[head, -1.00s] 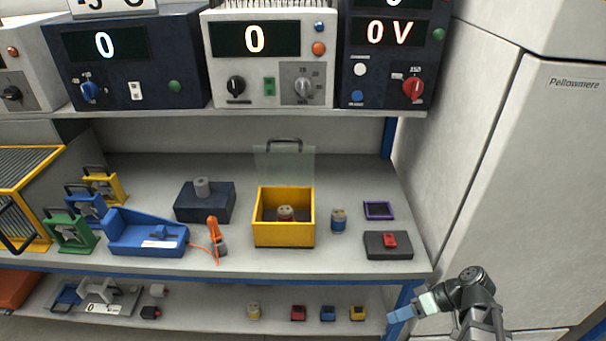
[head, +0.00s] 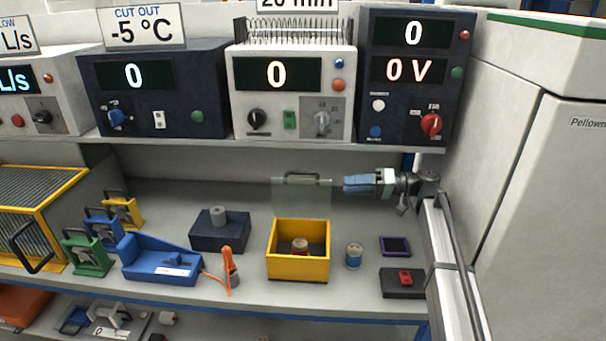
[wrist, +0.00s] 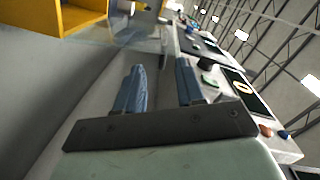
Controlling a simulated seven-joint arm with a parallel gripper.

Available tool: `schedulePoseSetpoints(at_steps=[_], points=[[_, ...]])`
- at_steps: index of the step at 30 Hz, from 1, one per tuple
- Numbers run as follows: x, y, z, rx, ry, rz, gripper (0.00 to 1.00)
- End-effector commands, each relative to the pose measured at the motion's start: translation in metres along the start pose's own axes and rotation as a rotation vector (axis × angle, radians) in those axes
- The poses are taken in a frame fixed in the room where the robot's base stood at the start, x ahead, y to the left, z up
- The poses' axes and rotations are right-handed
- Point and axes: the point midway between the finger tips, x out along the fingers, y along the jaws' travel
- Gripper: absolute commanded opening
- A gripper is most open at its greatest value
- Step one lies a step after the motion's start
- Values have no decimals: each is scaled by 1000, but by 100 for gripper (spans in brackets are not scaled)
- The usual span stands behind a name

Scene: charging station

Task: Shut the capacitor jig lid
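The capacitor jig is a yellow open-topped box (head: 297,268) on the bench, with a small capacitor (head: 300,246) inside. Its clear lid (head: 290,195) stands upright at the back edge, with a dark handle (head: 302,175) at its top. My gripper (head: 346,184) is just right of the lid near handle height, pointing left, and looks apart from it. In the wrist view, my gripper's two blue fingers (wrist: 160,68) are spread with nothing between them. The yellow box (wrist: 80,18) and part of the clear lid (wrist: 125,28) show at upper left there.
A blue capacitor (head: 354,256) stands right of the box, near a purple frame (head: 395,246) and a dark block with a red part (head: 403,283). A dark block with a grey cylinder (head: 220,232) is to the left. Instruments (head: 290,90) sit on the shelf above.

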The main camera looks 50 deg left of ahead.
Motion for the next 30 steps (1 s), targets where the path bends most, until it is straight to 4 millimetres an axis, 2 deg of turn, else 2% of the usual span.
schedulePoseSetpoints(at_steps=[1, 6, 10, 14, 30], points=[[2, 6, -20, 35, 11, -18, 38], [7, 11, -40, 110, 32, -52, 38], [15, 10, -41, 120, 35, -57, 38], [31, 9, -40, 119, 33, -57, 38], [120, 5, -43, 117, 33, -55, 38]])
